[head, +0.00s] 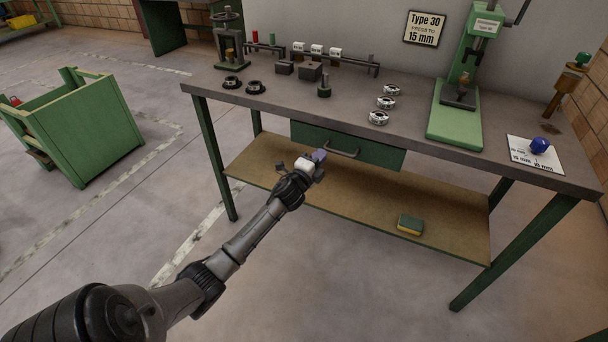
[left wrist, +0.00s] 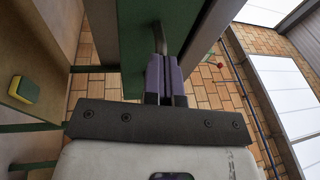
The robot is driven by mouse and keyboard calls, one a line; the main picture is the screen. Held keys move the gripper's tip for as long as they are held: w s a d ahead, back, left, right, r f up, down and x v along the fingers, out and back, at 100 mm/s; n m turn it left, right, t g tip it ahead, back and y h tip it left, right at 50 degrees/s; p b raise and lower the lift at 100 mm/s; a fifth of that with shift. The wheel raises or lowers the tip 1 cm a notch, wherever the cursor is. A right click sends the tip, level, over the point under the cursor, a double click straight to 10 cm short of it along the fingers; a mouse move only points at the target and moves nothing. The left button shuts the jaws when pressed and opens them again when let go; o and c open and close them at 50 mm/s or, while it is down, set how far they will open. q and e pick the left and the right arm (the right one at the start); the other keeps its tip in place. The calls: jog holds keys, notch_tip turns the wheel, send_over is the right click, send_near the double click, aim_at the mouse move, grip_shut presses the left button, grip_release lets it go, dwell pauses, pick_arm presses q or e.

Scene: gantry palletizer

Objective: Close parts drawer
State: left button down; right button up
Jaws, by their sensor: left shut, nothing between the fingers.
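The green parts drawer (head: 378,153) hangs under the workbench top, with a grey bar handle (head: 343,150) on its front. The drawer front looks close under the bench edge; I cannot tell whether a small gap remains. My left gripper (head: 319,156) is in front of the drawer, just left of the handle. In the left wrist view its purple fingers (left wrist: 164,76) are shut with nothing between them. The handle (left wrist: 160,38) shows just beyond the fingertips; whether they touch is unclear. My right gripper is in neither view.
The workbench (head: 440,131) carries a green press (head: 459,110), several metal rings and a blue-knobbed item (head: 540,145) on a white sheet. A sponge (head: 410,224) lies on the lower shelf (head: 455,225). A green crate (head: 85,125) stands at left, with open floor between.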

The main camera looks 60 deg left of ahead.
pick_arm(q)
jog(key=p+v, duration=0.3)
jog(key=v, duration=1)
jog(key=shift+d+f, duration=0.15)
jog(key=shift+d, duration=0.1)
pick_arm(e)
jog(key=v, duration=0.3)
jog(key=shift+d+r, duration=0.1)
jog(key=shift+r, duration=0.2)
